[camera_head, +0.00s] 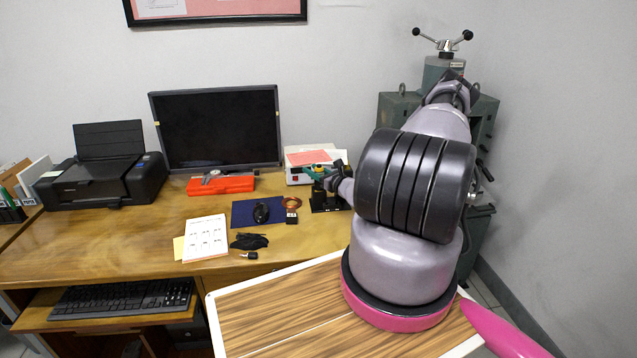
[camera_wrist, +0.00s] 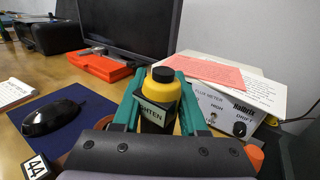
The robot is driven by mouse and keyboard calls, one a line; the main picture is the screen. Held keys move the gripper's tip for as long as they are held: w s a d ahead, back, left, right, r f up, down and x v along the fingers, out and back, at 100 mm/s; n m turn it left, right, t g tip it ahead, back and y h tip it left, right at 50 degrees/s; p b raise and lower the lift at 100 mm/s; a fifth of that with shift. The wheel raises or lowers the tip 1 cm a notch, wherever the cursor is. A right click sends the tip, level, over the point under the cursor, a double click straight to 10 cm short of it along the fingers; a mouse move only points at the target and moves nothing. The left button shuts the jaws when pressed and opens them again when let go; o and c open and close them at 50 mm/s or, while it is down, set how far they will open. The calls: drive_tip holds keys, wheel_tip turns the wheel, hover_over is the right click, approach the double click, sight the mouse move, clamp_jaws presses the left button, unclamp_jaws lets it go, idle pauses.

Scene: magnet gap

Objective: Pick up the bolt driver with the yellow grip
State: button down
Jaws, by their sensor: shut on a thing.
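The bolt driver (camera_wrist: 163,88) has a yellow grip with a black top, and a label reading "…GHTEN" shows in front of it in the wrist view. My gripper (camera_wrist: 158,97) has its teal fingers on both sides of the driver and is shut on it. The driver's lower part is hidden by my gripper. In the head view my gripper (camera_head: 318,171) is at the right end of the desk, above a small black stand (camera_head: 325,201). I cannot tell whether the driver still touches the stand.
The flux meter box (camera_wrist: 250,105), with papers on top, stands close on the right. The monitor (camera_head: 217,128) and red case (camera_head: 221,185) are behind and left. A mouse (camera_head: 261,212) lies on a blue mat (camera_head: 241,214). A green machine (camera_head: 398,108) stands behind my arm.

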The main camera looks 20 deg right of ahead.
drive_tip(key=shift+r, duration=0.1)
wheel_tip(320, 180, up, 10)
idle(0.6)
